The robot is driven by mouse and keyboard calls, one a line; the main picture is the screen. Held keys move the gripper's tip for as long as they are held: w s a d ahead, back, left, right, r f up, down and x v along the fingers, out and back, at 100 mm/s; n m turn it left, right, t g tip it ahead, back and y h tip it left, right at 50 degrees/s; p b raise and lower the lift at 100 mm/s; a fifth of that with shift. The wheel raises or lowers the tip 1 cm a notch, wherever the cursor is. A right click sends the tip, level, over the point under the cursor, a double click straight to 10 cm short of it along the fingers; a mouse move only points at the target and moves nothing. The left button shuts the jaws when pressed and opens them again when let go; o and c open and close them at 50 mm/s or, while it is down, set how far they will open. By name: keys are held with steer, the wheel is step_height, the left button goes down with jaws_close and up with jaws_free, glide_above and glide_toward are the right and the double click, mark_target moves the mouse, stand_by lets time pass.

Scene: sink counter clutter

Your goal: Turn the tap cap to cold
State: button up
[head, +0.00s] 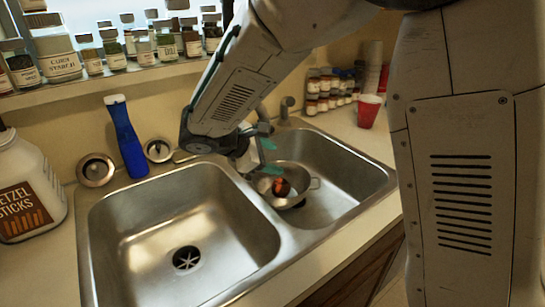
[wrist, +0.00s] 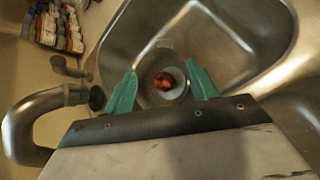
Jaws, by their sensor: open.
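The metal tap (wrist: 22,118) curves in from the left edge of the wrist view, with a dark round end (wrist: 97,98) close to the left finger. In the head view my arm hides most of the tap, and I cannot make out the cap or its setting. My gripper (head: 268,157) is over the right basin near the divider, its teal fingers spread and empty. In the wrist view the gripper (wrist: 160,73) points over the basin, to the right of the tap, with no visible contact.
A small metal strainer or pan (head: 308,185) with a reddish-orange item (head: 281,187) sits in the right basin. A short metal fixture (head: 287,108) stands behind it. The left basin (head: 150,245) is empty. A blue bottle (head: 127,138), white jar (head: 28,190) and red cup (head: 368,112) stand around the sink.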

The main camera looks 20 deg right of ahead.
steer(key=shift+s+d, duration=0.15)
steer(key=shift+s, duration=0.05)
steer(key=shift+a+f, duration=0.15)
steer(key=shift+a, duration=0.15)
steer(key=c, duration=0.8)
steer(key=shift+m+t+y, duration=0.3)
steer(key=shift+m+y, duration=0.1)
steer(key=w+a, duration=0.1)
steer(key=w+a+r, duration=0.1)
steer(key=a, duration=0.1)
steer(key=w+a+r, duration=0.1)
steer(key=w, duration=0.1)
steer(key=shift+a, duration=0.25)
jaws_close()
steer(key=w+a+r+m+t+y, duration=0.1)
steer(key=w+a+r+m+y, duration=0.1)
steer(key=w+a+r+m, duration=0.35)
steer(key=w+a+r+m+y, duration=0.1)
steer(key=w+a+r+m, duration=0.15)
steer(key=a+r, duration=0.5)
steer(key=w+a+r+m+t+y, duration=0.1)
steer(key=w+a+r+m+y, duration=0.1)
steer(key=w+a+r+m, duration=0.45)
steer(key=w+d+f+n, duration=0.2)
steer(key=d+f, duration=0.6)
steer(key=shift+w+d, duration=0.2)
steer(key=shift+d, duration=0.2)
